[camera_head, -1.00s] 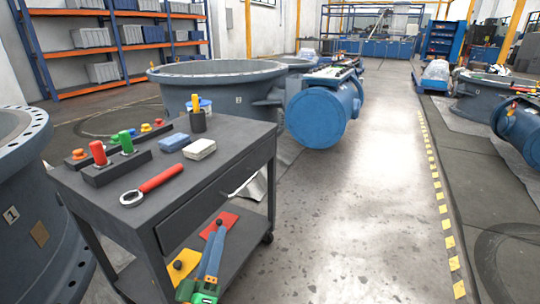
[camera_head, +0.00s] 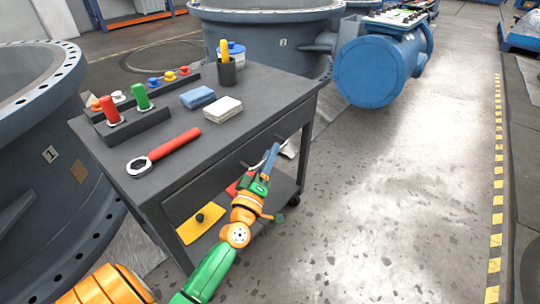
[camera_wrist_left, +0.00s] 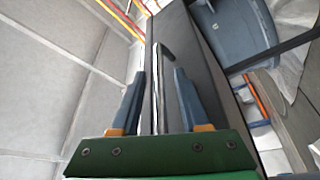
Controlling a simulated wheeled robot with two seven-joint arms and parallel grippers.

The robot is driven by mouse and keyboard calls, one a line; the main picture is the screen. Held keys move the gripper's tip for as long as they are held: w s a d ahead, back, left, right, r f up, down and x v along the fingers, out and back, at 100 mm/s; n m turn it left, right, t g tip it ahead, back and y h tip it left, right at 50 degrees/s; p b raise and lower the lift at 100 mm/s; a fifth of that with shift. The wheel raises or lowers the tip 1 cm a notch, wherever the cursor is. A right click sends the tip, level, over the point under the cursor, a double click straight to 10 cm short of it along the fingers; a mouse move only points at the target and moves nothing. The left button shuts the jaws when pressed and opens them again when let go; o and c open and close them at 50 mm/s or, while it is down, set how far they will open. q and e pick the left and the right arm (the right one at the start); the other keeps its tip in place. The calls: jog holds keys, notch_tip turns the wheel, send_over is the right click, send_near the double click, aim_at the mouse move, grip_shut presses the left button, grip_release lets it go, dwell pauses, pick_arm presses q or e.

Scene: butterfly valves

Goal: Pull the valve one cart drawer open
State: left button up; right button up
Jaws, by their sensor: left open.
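The dark grey cart (camera_head: 165,150) stands left of centre in the head view. Its drawer front (camera_head: 212,178), below the top, looks flush with the cart. A thin bar handle (camera_head: 247,165) crosses the drawer front, partly hidden by my gripper. My left gripper (camera_head: 270,158) is in front of the drawer at the handle. In the left wrist view my left gripper (camera_wrist_left: 157,90) is open, with one finger on each side of the handle (camera_wrist_left: 157,95). I see gaps between the fingers and the bar. My right gripper is not in view.
A yellow piece (camera_head: 200,222) lies on the lower shelf. Large valve bodies (camera_head: 30,170) flank the cart.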

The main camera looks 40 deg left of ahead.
pick_arm(q)
jog(key=shift+c, duration=0.2)
grip_shut()
dwell(1.2)
